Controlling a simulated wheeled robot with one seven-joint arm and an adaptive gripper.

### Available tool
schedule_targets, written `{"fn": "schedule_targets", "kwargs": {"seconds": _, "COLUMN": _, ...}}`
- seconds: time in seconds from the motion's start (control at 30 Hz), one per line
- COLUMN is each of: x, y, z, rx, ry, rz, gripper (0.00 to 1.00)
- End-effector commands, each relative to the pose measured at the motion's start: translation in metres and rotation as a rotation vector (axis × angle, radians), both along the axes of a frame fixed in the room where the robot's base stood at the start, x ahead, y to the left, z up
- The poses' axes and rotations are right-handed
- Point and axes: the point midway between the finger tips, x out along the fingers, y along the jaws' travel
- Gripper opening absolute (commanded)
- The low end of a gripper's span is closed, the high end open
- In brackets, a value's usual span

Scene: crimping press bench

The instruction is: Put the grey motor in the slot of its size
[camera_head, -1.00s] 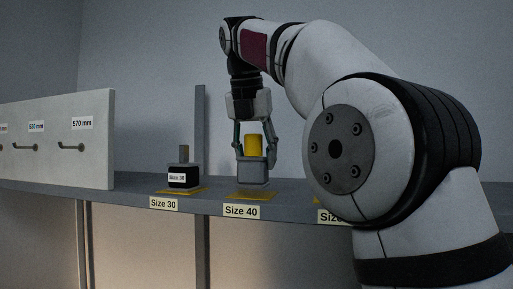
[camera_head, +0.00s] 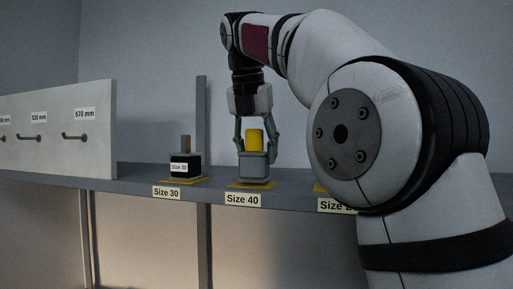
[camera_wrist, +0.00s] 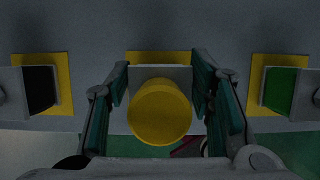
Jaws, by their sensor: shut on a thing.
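The grey motor (camera_head: 254,168) is a grey block with a yellow cylinder (camera_head: 254,139) on top. My gripper (camera_head: 257,146) is shut on it from above, with a finger on each side. The motor is upright at the yellow pad (camera_head: 249,185) labelled Size 40 (camera_head: 242,199). Its underside is very close to the pad; I cannot tell whether it touches. In the wrist view the yellow cylinder (camera_wrist: 160,112) sits between the fingers, and a strip of the yellow pad (camera_wrist: 162,57) shows beyond the motor.
A black motor (camera_head: 186,168) stands on the Size 30 pad to the left. A green motor (camera_wrist: 280,90) stands on the right pad in the wrist view; my arm hides that place in the head view. A white panel (camera_head: 55,130) with hooks is at far left.

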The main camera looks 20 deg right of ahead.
Motion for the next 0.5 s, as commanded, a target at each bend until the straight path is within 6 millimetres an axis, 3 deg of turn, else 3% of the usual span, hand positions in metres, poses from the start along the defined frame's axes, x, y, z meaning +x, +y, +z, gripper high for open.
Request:
{"fn": "schedule_targets", "kwargs": {"seconds": 0.3, "x": -0.0005, "y": -0.0001, "z": -0.0045, "rx": 0.000, "ry": -0.002, "rz": -0.001, "gripper": 0.00}}
{"fn": "schedule_targets", "kwargs": {"seconds": 0.33, "x": -0.0003, "y": -0.0001, "z": -0.0043, "rx": 0.000, "ry": -0.002, "rz": -0.001, "gripper": 0.55}}
{"fn": "schedule_targets", "kwargs": {"seconds": 0.4, "x": -0.0002, "y": -0.0001, "z": -0.0044, "rx": 0.000, "ry": -0.002, "rz": -0.001, "gripper": 0.70}}
{"fn": "schedule_targets", "kwargs": {"seconds": 0.5, "x": -0.0001, "y": -0.0001, "z": -0.0046, "rx": 0.000, "ry": -0.002, "rz": -0.001, "gripper": 0.71}}
